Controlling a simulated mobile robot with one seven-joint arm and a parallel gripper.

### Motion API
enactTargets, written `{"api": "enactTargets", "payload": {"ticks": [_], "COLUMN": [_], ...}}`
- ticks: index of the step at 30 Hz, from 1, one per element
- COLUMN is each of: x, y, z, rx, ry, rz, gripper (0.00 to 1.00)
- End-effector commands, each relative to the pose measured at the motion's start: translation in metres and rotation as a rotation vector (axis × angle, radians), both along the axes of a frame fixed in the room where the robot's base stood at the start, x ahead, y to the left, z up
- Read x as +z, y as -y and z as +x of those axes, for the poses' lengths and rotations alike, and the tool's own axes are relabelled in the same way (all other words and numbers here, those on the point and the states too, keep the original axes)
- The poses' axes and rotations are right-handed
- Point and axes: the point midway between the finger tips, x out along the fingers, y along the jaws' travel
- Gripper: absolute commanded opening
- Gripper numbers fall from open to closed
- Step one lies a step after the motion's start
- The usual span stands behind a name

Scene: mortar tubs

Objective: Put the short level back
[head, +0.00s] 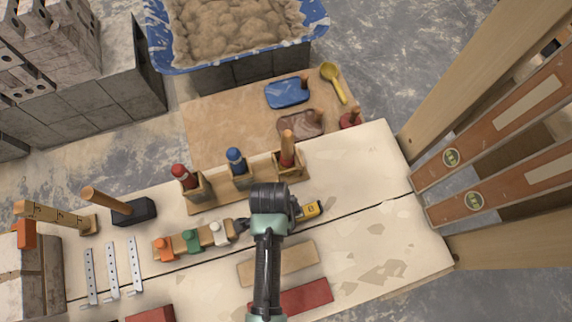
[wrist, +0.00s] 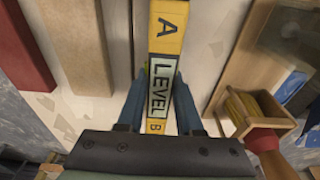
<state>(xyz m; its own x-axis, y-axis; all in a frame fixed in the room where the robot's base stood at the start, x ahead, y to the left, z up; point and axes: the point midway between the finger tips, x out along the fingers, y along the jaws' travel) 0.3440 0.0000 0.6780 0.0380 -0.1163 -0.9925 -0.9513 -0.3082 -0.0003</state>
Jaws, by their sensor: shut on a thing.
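The short level is yellow with dark lettering that reads "A LEVEL B" in the wrist view (wrist: 165,30). It runs lengthwise between the fingers of my gripper (wrist: 158,92), which is shut on it. In the head view the yellow end of the level (head: 312,209) shows to the right of my gripper (head: 296,210). My arm hides the rest there. The level is over the pale bench, close to the seam between its boards. I cannot tell whether it touches the bench.
A wooden block (head: 250,270) and a red block (head: 306,298) lie in front. Wooden holders (head: 291,166) with handled tools stand behind. A rack of long brown levels (head: 500,95) is at right. The bench's right part is clear.

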Motion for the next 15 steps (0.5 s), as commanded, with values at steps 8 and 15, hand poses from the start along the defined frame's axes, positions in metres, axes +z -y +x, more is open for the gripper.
{"api": "enactTargets", "payload": {"ticks": [8,15], "x": [0.0000,0.0006], "y": [0.0000,-0.0002], "z": [0.0002,-0.0002], "rx": [0.000,0.000], "ry": [0.000,0.000], "rz": [0.000,0.000], "gripper": [0.70,0.70]}}
